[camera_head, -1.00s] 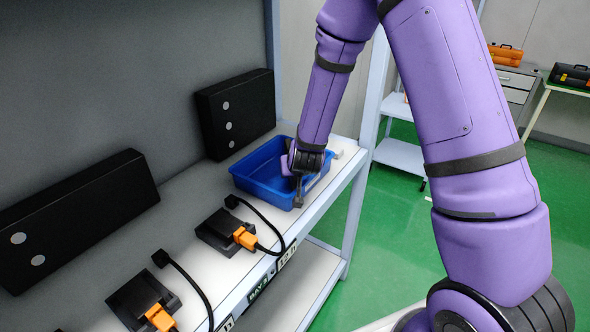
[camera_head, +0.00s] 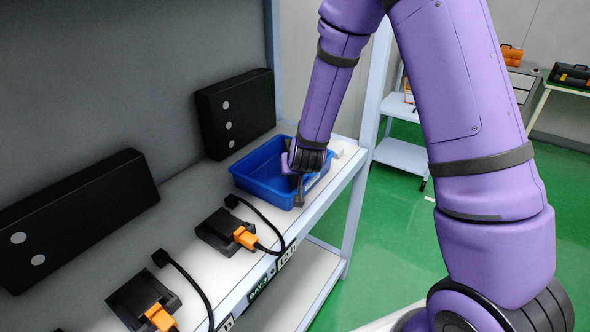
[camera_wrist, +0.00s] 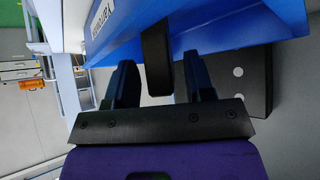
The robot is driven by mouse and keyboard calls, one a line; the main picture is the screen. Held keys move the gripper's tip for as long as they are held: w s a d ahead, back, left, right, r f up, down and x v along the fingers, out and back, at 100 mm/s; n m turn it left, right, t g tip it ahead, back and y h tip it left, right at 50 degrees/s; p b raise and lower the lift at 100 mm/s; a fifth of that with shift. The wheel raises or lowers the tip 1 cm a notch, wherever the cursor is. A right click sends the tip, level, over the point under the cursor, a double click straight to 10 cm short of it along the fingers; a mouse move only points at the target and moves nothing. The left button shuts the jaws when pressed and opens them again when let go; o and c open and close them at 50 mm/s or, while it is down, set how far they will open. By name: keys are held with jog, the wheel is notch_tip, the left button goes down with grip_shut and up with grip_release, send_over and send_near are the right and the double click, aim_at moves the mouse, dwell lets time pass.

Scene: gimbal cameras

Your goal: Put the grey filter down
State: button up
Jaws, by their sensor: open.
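The blue bin (camera_head: 243,180) stands on the white shelf and is also at the top of the wrist view (camera_wrist: 205,25). My gripper (camera_head: 299,192) is at the bin's near right side, pointing down. In the wrist view my gripper (camera_wrist: 160,72) is open, its two dark fingers apart. A dark grey rounded piece (camera_wrist: 156,62), probably the grey filter, is between the fingers beside the blue bin wall.
Two black sockets with orange plugs (camera_head: 245,237) and cables lie on the shelf (camera_head: 185,240) left of the bin. Black boxes (camera_head: 236,110) stand along the back wall. A shelf post (camera_head: 372,110) rises behind my arm. Green floor (camera_head: 390,235) is open at right.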

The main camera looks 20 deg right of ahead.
jog(key=v, duration=1)
jog(key=s+r+n+g+y, duration=0.1)
jog(key=s+r+y, duration=0.1)
jog(key=s+r, duration=0.35)
jog(key=s+r+y, duration=0.1)
jog(key=s+r, duration=0.2)
jog(key=r, duration=0.5)
jog(key=s+d+r+g, duration=0.1)
jog(key=s+d+r, duration=0.2)
jog(key=s, duration=0.6)
jog(key=s+d+r+g+h, duration=0.1)
jog(key=s+d+r, duration=0.2)
jog(key=s, duration=0.6)
notch_tip(320, 180, up, 3)
jog(key=shift+d+f+n+g+h, duration=0.1)
jog(key=shift+d+n+g+h, duration=0.2)
jog(key=shift+d+n, duration=0.1)
